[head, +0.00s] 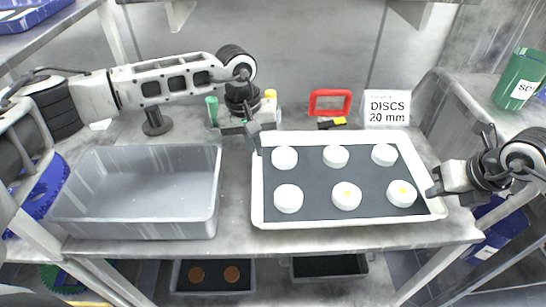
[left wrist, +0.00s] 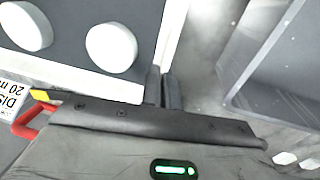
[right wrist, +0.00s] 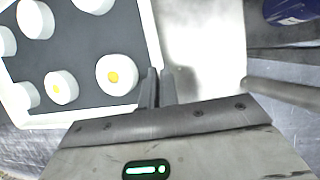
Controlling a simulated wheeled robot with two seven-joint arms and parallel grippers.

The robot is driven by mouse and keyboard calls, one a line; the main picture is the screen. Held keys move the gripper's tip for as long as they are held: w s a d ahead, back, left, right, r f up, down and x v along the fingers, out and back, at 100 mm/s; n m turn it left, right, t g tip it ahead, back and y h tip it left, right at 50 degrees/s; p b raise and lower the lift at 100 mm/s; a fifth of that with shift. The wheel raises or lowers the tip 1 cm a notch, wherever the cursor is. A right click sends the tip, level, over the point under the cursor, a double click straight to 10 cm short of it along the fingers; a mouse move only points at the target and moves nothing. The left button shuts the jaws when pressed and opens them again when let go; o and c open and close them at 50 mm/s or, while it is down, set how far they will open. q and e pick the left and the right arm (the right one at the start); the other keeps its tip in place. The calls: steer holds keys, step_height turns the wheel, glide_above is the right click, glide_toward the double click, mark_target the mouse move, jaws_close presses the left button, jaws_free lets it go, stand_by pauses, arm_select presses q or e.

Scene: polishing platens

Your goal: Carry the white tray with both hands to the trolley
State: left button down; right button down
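The white tray (head: 345,221) lies level on the bench, with a dark mat and several white discs, some with yellow centres. My left gripper (head: 256,137) is at the tray's far left corner. In the left wrist view its fingers (left wrist: 163,90) are close together with the tray's white rim between them. My right gripper (head: 434,190) is at the tray's right side. In the right wrist view its fingers (right wrist: 158,88) close on the right rim. I cannot make out a trolley in these views.
A grey empty bin (head: 135,229) stands left of the tray. Behind are a red-handled tool (head: 330,95), a sign reading "DISCS 20 mm" (head: 387,107) and small bottles (head: 270,97). A green container (head: 519,80) stands at the right. Trays (head: 213,289) sit below the bench.

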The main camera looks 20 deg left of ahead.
mark_target(431, 203)
arm_select(q)
steer(key=shift+a+f, duration=0.1)
arm_select(e)
steer(key=shift+w, duration=0.1)
